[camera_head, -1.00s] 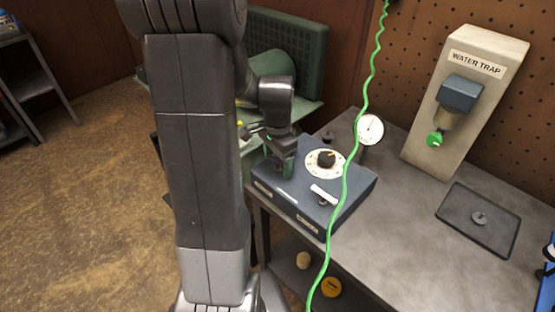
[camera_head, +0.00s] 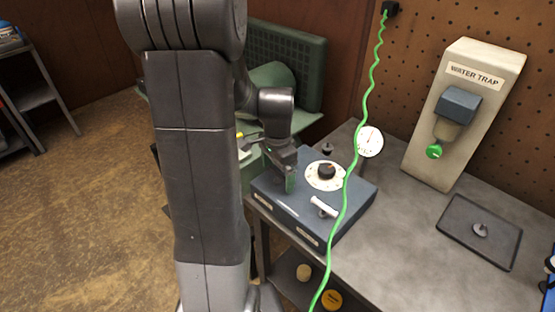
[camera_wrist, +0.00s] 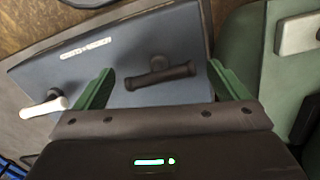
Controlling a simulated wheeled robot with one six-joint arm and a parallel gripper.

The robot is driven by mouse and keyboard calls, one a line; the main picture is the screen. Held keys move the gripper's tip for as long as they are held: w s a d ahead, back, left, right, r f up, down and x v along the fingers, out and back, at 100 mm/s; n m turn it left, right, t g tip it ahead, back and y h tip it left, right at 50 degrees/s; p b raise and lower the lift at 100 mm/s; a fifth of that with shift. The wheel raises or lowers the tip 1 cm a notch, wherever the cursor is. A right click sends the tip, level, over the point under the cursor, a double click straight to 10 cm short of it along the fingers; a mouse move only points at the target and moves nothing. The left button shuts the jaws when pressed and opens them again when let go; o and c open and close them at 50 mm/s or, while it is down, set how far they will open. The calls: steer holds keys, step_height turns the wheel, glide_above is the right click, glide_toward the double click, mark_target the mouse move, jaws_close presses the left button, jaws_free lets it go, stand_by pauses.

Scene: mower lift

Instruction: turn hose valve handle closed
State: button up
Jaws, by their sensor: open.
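A blue-grey control box (camera_head: 345,207) stands on the grey bench, with a white handle (camera_head: 324,207) and a round dial (camera_head: 326,174) on top. In the wrist view, a dark bar handle (camera_wrist: 160,74) on the box face (camera_wrist: 150,37) lies between the two green fingers of my open gripper (camera_wrist: 161,68). Neither finger clearly touches it. The white handle (camera_wrist: 45,104) is to the left, outside the fingers. In the head view, my gripper (camera_head: 290,188) is over the box's left part and hides the dark handle. The box labels are too small to read surely.
A green coiled hose (camera_head: 364,107) hangs in front of the box's right side. A white gauge (camera_head: 370,141), a water trap unit (camera_head: 461,115) and a dark tray (camera_head: 460,247) are to the right. A green machine (camera_head: 283,45) stands behind my arm.

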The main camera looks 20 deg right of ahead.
mark_target(277, 172)
step_height(277, 172, up, 14)
steer(key=shift+f, duration=0.25)
stand_by(0.5)
step_height(277, 172, down, 14)
steer(key=shift+r, duration=0.1)
stand_by(0.4)
